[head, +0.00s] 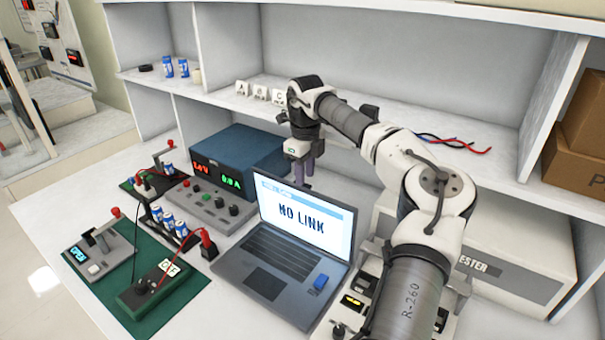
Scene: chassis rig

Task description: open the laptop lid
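The grey laptop (268,262) stands on the white bench with its lid raised. Its lit screen (300,213) faces me and reads "NO LINK". The lid leans back a little past upright from the keyboard. My gripper (303,170) hangs pointing down behind the top edge of the lid. The lid may hide the fingertips, and the fingers are too small to tell whether they are open or shut. I see nothing held in it, and I cannot tell whether it touches the lid.
A blue power supply (238,158) stands left of my gripper. A small blue item (321,282) lies on the laptop's right palm rest. A green mat (122,308) with switch boxes and red leads is at the left. A tester (520,262) and shelf are behind my arm.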

